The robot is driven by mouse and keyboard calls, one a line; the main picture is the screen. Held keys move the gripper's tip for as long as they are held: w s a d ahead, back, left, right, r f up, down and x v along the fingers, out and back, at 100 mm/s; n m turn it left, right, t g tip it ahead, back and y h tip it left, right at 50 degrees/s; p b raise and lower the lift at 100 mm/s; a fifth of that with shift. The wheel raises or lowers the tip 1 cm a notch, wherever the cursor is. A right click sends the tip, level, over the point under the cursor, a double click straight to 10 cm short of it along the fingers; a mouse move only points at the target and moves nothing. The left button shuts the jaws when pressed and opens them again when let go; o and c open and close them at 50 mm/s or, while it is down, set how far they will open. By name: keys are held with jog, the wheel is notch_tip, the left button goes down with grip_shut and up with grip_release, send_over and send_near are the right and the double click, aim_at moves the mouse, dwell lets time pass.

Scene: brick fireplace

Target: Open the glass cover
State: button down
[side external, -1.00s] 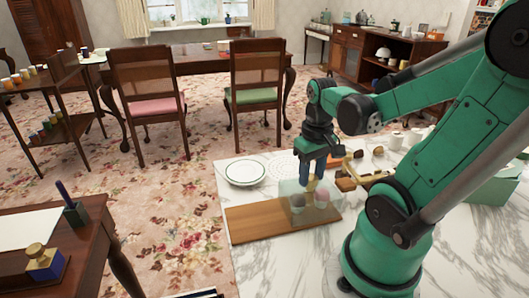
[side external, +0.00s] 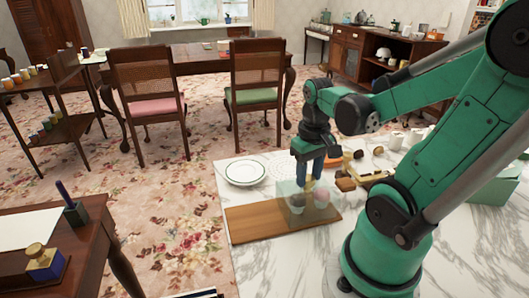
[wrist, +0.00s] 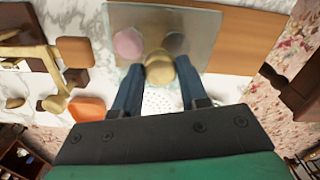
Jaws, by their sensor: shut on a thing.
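The clear glass cover (side external: 286,191) has a tan knob on top and shows over the wooden board (side external: 255,222) on the marble counter. Through the glass I see a pink rounded item (side external: 322,196) and a darker one beside it. In the wrist view the cover (wrist: 208,40) lies ahead of my fingers, with the pink item (wrist: 128,43) and the grey one (wrist: 176,43) behind the glass. My gripper (side external: 309,182) points down and is shut on the knob (wrist: 186,80), one finger on each side. Whether the cover touches the board is unclear.
Stacked white plates (side external: 245,172) stand left of the cover. A brass balance-like object (side external: 370,178) with brown pieces stands close on the right, and an orange item (wrist: 87,108) lies near it. The left part of the board is bare.

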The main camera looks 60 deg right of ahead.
jog(key=w+a, duration=0.7)
jog(key=shift+w+a, duration=0.3)
jog(key=shift+w, duration=0.05)
jog(key=shift+c, duration=2.3)
grip_release()
jog(key=shift+s, duration=0.1)
notch_tip(320, 180, up, 6)
jog(key=shift+f, duration=0.2)
